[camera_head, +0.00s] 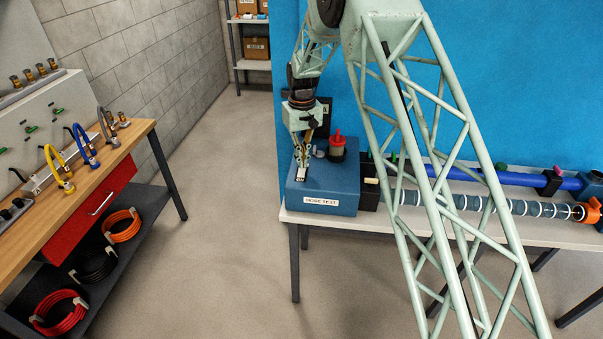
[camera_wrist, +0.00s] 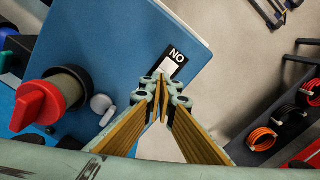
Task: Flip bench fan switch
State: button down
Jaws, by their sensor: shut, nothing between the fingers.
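My gripper (camera_head: 302,160) points down over the box. Its fingers (camera_wrist: 162,80) are shut and empty, with the tips at the edge of the plate. The fingers hide part of the plate, and I cannot tell whether they touch it or how the switch is set.
A long blue duct (camera_head: 470,176) and a ringed duct (camera_head: 455,203) lie to the right. A wooden bench (camera_head: 120,150) with hoses stands left across open floor.

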aim_at(302, 170)
jog(key=shift+f+b, duration=0.5)
jog(key=shift+f, duration=0.7)
dwell(1.8)
jog(key=shift+r, duration=0.1)
jog(key=shift+r+p, duration=1.15)
jog(key=shift+r, duration=2.25)
